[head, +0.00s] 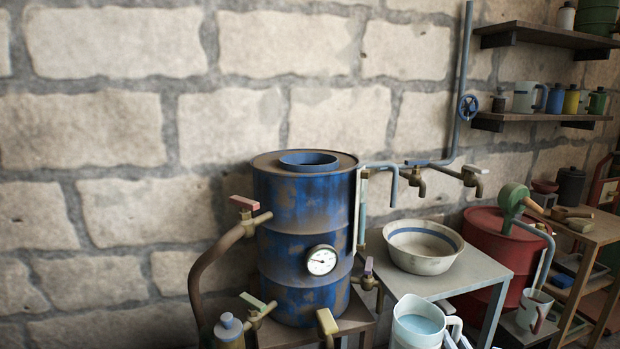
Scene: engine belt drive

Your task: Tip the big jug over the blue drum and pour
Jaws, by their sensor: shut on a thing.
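The blue drum (305,215) stands upright on a low stand left of centre. It has rust patches, a raised round opening (308,161) on top and a white dial gauge (321,260) on its front. A big pale jug (416,331) with bluish liquid inside is at the bottom edge, right of the drum and lower than its top. The jug looks about upright and is apart from the drum. Its handle is on the right, and its lower part is cut off by the frame.
A table (480,272) with a cream basin (423,247) stands right of the drum. Taps (416,180) and a grey pipe (462,85) are above it. A brown hose (206,285) and valve flank the drum's left. A red drum (497,250) stands farther right. Space above the blue drum is open.

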